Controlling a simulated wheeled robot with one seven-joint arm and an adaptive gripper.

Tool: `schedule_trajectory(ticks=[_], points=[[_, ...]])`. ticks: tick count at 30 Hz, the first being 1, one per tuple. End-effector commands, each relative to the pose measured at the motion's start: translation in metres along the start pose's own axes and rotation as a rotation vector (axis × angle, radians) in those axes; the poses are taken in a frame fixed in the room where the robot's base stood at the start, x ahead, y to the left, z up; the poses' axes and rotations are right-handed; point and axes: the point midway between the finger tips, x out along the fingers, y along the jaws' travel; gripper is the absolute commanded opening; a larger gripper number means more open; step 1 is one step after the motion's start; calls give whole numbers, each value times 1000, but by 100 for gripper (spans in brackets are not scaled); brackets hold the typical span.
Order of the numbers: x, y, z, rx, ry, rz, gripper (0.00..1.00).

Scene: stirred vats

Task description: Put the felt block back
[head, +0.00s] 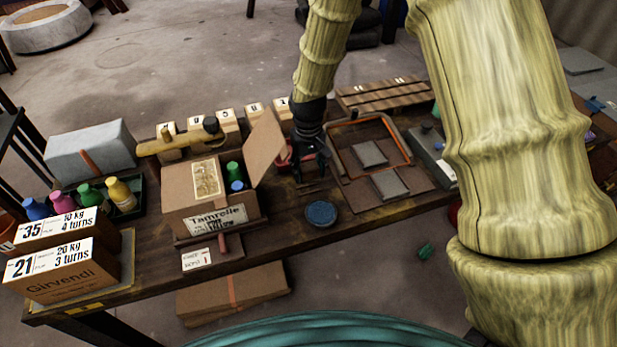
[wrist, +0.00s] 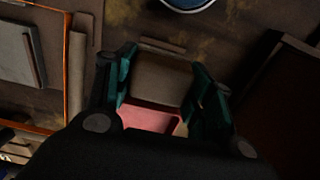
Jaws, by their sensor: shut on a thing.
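My gripper (head: 312,165) hangs low over the middle of the bench, between the open carton and the orange-rimmed tray. In the wrist view my gripper (wrist: 165,92) has its two green-padded fingers shut on a block, which I take for the felt block (wrist: 160,80). It has a grey-brown face and a pinkish-red part (wrist: 148,119) nearer the palm. In the head view my fingers largely hide the block. Thin strips (wrist: 162,46) lie on the bench just beyond it. I cannot tell whether the block touches the bench.
An open carton (head: 213,193) with bottles stands left. A tray (head: 409,156) holding grey pads (head: 370,153) lies right. A round blue tin (head: 320,213) sits in front, also in the wrist view (wrist: 187,3). Number cards (head: 227,120) stand behind. Bare bench shows around the tin.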

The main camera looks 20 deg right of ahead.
Motion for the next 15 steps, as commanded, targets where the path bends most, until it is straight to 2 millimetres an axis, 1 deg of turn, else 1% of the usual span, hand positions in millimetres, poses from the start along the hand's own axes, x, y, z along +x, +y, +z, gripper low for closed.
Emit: schedule_trajectory(ticks=[5,12,15], points=[[10,0,0,0,-2,0,31],[36,0,0,0,-1,0,31],[41,0,0,0,0,0,31]])
